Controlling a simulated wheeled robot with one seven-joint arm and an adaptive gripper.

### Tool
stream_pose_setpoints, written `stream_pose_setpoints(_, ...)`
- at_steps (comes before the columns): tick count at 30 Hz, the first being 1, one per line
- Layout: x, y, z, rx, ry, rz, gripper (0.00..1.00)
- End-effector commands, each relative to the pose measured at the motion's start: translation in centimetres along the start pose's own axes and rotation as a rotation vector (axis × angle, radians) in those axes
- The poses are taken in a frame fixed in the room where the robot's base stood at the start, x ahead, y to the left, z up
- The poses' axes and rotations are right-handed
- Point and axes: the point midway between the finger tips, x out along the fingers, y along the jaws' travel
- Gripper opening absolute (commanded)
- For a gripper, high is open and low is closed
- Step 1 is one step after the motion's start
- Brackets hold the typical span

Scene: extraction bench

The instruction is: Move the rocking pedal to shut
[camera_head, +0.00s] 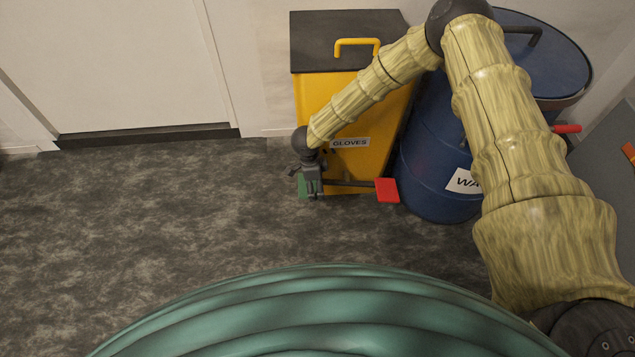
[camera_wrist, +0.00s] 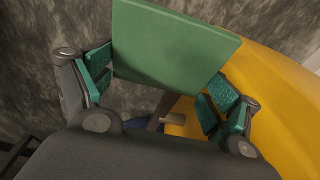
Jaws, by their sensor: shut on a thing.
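The rocking pedal is a dark bar (camera_head: 350,183) low on the front of the yellow gloves bin (camera_head: 385,150). It has a red pad (camera_head: 387,190) at its right end and a green pad (camera_head: 303,187) at its left end. My gripper (camera_head: 313,188) is down at the green end and partly hides that pad. In the wrist view the green pad (camera_wrist: 175,45) lies between my two fingers, which are shut on it. Any open or shut marking on the pedal is too small to tell.
The bin has a dark lid (camera_head: 315,40) with a yellow handle (camera_head: 357,44). A blue waste drum (camera_head: 432,165) stands close to the bin's right, near the red pad. A white door (camera_head: 110,60) is at the back left. The floor (camera_head: 170,220) left of the bin is clear.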

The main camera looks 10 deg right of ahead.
Motion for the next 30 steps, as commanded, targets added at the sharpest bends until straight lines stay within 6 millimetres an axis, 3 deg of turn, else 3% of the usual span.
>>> stream_pose_setpoints(8, 0.0, -0.1, -0.4, 0.002, 0.006, 0.000, 0.46)
stream_pose_setpoints(9, 0.0, -0.1, -0.4, 0.002, 0.006, 0.000, 0.91)
stream_pose_setpoints(11, 0.0, -0.1, -0.4, 0.002, 0.006, 0.000, 1.00)
stream_pose_setpoints(23, -0.2, -0.1, -0.1, 0.000, 0.003, 0.000, 1.00)
stream_pose_setpoints(30, -2.8, -0.1, -0.1, 0.000, 0.001, -0.001, 1.00)
